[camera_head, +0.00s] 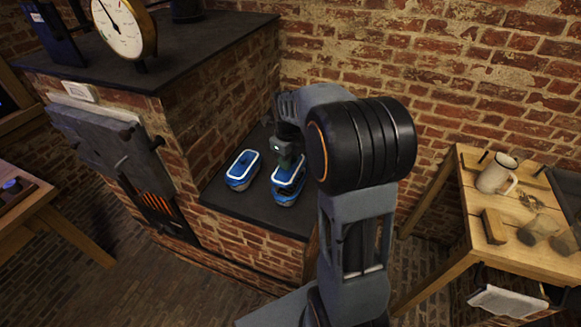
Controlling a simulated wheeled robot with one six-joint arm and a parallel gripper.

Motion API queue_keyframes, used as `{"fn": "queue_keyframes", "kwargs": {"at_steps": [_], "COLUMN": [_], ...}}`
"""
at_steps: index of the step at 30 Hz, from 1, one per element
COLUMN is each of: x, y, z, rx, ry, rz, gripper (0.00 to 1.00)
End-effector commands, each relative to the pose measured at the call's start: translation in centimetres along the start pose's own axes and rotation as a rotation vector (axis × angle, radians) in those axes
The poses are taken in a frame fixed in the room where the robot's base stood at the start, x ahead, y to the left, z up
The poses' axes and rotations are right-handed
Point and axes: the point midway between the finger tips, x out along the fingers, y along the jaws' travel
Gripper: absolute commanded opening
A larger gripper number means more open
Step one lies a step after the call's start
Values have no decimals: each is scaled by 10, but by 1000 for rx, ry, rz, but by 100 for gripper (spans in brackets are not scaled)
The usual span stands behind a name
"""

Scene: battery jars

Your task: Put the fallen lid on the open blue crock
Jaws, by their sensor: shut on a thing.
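Two blue crocks with white bands stand side by side on a dark ledge: a left crock (241,182) and a right crock (284,196). The left one shows a blue top with a pale rim and a small dark mark in its middle. My gripper (287,165) is over the right crock, shut on what looks like a blue, white-edged lid (290,178). The lid is at the right crock's top; I cannot tell whether it touches the rim. My arm hides part of the right crock's right side, and the fingertips are small and dark.
The dark ledge (258,210) has bare room in front of the crocks. A brick stove (182,130) rises on the left, with a gauge (123,28) on top. A brick wall is behind. A wooden table (470,180) with a mug (497,174) stands at right.

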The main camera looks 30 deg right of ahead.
Motion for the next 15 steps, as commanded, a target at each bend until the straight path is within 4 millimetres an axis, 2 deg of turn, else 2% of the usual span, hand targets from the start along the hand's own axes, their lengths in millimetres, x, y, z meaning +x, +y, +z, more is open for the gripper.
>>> {"fn": "queue_keyframes", "kwargs": {"at_steps": [5,9,15], "x": [12,32,41], "y": [-10,-8,-8], "z": [-6,-4,-4], "rx": [3,0,0], "ry": [2,2,-1], "rz": [2,2,-1], "gripper": [0,0,0]}}
